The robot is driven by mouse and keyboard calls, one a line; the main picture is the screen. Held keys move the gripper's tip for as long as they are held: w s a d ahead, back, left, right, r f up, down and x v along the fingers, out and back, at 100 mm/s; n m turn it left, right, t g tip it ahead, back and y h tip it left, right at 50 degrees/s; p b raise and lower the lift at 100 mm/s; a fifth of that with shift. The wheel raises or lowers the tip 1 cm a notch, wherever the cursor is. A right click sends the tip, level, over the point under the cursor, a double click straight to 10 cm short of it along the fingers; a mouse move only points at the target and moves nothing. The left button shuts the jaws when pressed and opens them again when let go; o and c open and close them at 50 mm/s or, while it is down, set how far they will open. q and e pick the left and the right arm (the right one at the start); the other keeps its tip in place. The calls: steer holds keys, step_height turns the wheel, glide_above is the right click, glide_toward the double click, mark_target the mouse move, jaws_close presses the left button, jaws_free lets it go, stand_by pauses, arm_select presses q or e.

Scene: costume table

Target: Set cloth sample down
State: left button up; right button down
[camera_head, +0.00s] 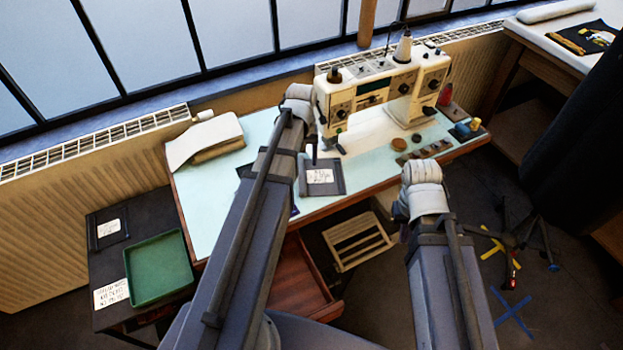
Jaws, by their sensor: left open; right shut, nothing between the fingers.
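A dark cloth sample with a white written label (321,177) lies on the pale blue top of the sewing table (210,200), near its front edge. My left gripper (326,150) is open, just beyond the sample's far edge in the picture. Whether it touches the sample cannot be told. My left arm covers the table to the left of the sample, where dark edges of something show. My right gripper (405,212) is over the floor in front of the table, apart from the sample; its fingers are mostly hidden by its wrist.
A sewing machine (352,98) stands behind the sample, with small round items (416,153) to its right. Folded cloth (206,138) lies at the table's back left. A black side table holds a green tray (160,268) and a labelled dark square (108,228). A wooden crate (357,240) stands below.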

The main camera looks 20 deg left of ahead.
mark_target(302, 173)
arm_select(q)
steer(key=shift+f, duration=0.15)
steer(key=f+b, duration=0.5)
steer(key=shift+s+a, duration=0.15)
steer(key=shift+a, duration=0.2)
jaws_close()
stand_by(0.4)
